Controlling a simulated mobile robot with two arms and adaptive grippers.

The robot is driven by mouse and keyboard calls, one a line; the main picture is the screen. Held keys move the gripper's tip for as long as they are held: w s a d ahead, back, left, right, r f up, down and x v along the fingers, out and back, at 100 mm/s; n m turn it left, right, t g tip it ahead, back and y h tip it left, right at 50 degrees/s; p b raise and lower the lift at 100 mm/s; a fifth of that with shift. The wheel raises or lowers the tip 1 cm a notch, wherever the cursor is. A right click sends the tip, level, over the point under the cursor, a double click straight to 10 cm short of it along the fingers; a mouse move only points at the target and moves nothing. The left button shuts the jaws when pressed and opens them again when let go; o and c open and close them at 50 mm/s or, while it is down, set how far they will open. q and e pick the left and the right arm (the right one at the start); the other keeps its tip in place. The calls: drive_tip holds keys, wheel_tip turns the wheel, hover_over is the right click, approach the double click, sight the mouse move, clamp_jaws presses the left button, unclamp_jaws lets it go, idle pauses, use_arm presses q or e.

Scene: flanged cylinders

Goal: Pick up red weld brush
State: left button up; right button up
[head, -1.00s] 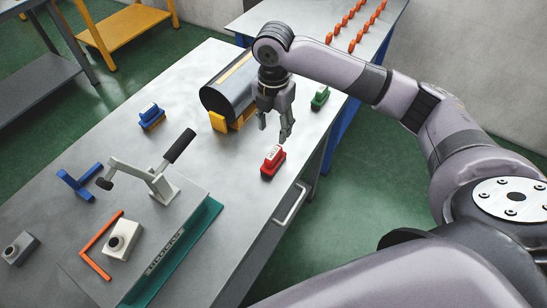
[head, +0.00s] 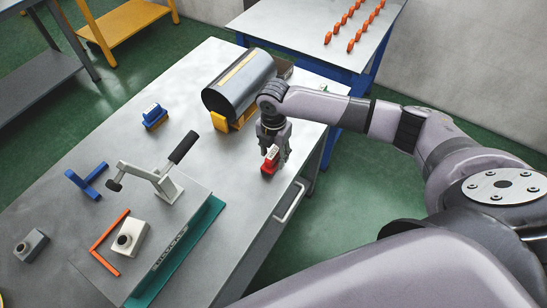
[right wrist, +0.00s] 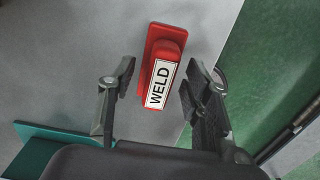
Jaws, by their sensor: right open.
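The red weld brush (head: 270,162) stands on the grey metal table near its right edge. In the right wrist view the brush (right wrist: 163,62) shows a red base and a white label reading WELD. My right gripper (head: 274,160) is open and sits over the brush in the head view. In the right wrist view its fingers (right wrist: 158,92) are on either side of the label end of the brush, with gaps on both sides. My left gripper is not in view.
A dark cylinder on yellow supports (head: 239,85) stands behind the gripper. A blue brush (head: 154,117) is further left. A toggle clamp (head: 155,177) stands on the teal-edged fixture nearer the front. A drawer handle (head: 289,203) is on the table's right side.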

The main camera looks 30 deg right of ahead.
drive_tip(key=shift+c, duration=0.6)
clamp_jaws()
